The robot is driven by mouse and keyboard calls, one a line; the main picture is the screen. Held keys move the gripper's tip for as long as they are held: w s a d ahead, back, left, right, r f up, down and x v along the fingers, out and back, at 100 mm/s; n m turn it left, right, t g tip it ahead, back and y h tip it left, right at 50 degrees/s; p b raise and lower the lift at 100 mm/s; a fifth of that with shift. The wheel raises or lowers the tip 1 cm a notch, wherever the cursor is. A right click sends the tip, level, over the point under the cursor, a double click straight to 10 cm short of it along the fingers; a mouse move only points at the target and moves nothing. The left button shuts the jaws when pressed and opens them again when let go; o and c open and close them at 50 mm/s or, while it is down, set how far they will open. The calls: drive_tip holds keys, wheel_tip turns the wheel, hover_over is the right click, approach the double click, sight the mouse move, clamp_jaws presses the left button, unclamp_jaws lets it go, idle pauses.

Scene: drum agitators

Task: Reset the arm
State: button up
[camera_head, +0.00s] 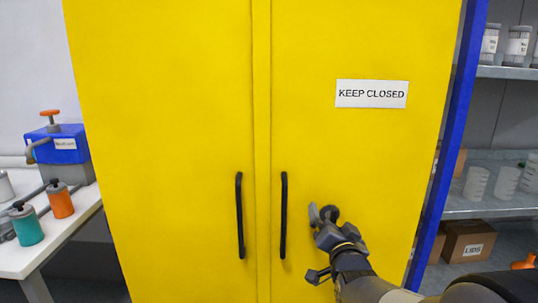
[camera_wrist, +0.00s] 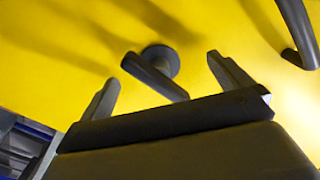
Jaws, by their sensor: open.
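My gripper (camera_wrist: 163,70) is open, its two fingers spread on either side in the wrist view. In the head view my gripper (camera_head: 323,226) is close to the right door of the yellow cabinet (camera_head: 160,120). A dark lever handle (camera_wrist: 154,76) on a round base shows between the fingers in the wrist view. The fingers do not appear shut on it, and I cannot tell whether they touch it. In the head view my gripper partly hides this lever (camera_head: 330,212).
Both doors look shut, with black bar handles (camera_head: 240,215) (camera_head: 284,215); one shows close in the wrist view (camera_wrist: 298,32). A "KEEP CLOSED" sign (camera_head: 371,94) is on the right door. A white table (camera_head: 60,240) with bottles stands left. Shelves (camera_head: 490,206) and a "LIDS" box (camera_head: 469,241) are right.

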drive_tip(key=n+p, duration=0.6)
drive_tip(key=p, duration=0.1)
drive_tip(key=shift+r+n+p, duration=0.15)
drive_tip(key=shift+n+p, duration=0.15)
drive_tip(key=shift+s+f, duration=0.2)
drive_tip(key=shift+s, duration=0.35)
drive_tip(key=shift+r+b, duration=0.2)
drive_tip(key=shift+b, duration=0.1)
